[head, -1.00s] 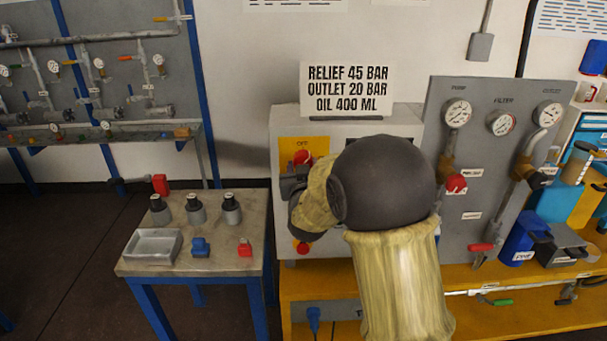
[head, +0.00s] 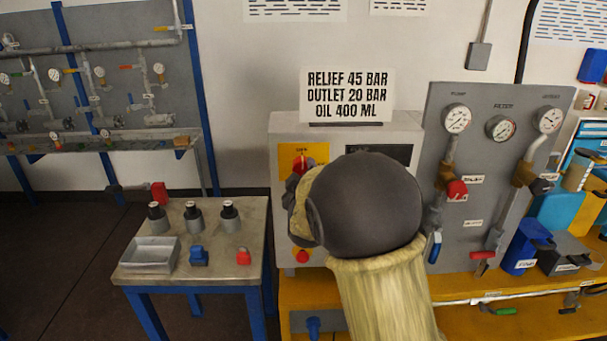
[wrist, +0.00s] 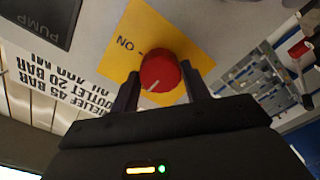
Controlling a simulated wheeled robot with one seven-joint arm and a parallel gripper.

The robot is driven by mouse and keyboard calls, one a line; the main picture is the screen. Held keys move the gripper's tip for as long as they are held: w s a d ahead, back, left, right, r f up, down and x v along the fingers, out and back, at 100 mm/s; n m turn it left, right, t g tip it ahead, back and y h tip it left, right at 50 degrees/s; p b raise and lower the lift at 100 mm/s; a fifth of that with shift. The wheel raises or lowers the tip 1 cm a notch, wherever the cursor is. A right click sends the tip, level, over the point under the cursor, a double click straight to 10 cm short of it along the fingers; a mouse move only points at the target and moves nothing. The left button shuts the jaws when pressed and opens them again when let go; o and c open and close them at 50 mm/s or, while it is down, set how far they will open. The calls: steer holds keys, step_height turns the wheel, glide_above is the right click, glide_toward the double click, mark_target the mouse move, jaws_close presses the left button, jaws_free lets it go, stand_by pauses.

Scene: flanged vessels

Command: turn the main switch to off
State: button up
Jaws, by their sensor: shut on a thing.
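The main switch is a red round knob (head: 303,163) on a yellow plate (head: 288,158) on the front of the grey control box (head: 400,122). In the wrist view the knob (wrist: 160,68) sits between the two dark fingers of my gripper (wrist: 160,76), which is shut on it. That view is upside down and shows the word ON and a tick beside the knob. A white pointer line shows on the knob's face, turned away from the ON mark. In the head view my arm hides most of the gripper and part of the box front.
A red button (head: 302,256) is low on the box. A sign (head: 347,96) stands on top. A gauge panel (head: 485,195) with valves is close on the right. A small table (head: 217,270) with a tray (head: 150,255) and several parts is at left.

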stand_by(0.4)
steer(key=o, duration=1)
steer(key=s+b, duration=0.2)
steer(key=s, duration=1.5)
steer(key=shift+s+b, duration=0.2)
steer(key=shift+b, duration=0.2)
